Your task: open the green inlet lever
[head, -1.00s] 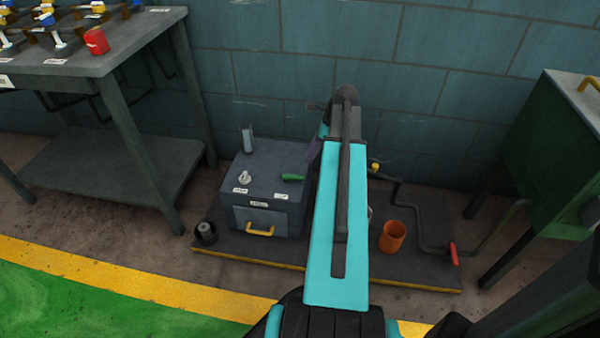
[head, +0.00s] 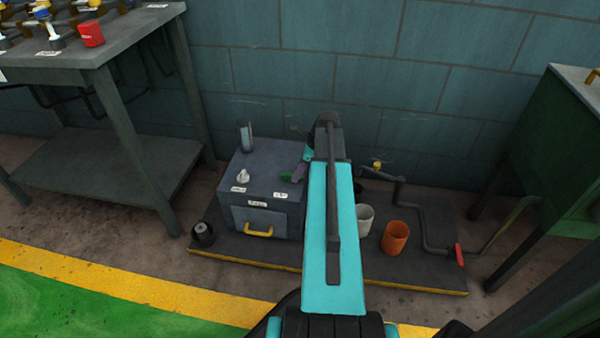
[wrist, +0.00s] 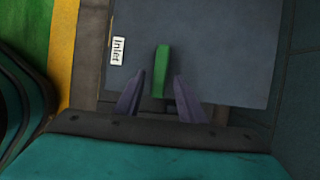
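The green inlet lever (wrist: 161,70) is on top of the grey box (head: 258,165), beside a white label reading "Inlet" (wrist: 118,51). In the wrist view my gripper (wrist: 160,82) is open, with one finger on each side of the lever's near end. I cannot tell whether either finger touches it. In the head view the lever (head: 286,177) is mostly hidden behind my gripper (head: 294,174), which is over the right part of the box top.
A silver knob (head: 242,176) and an upright grey piece (head: 246,137) are on the box top; a yellow handle (head: 259,231) is on its front. White (head: 366,218) and orange (head: 395,237) cups, piping and a red-handled valve (head: 459,255) are to the right. A workbench (head: 110,50) stands left.

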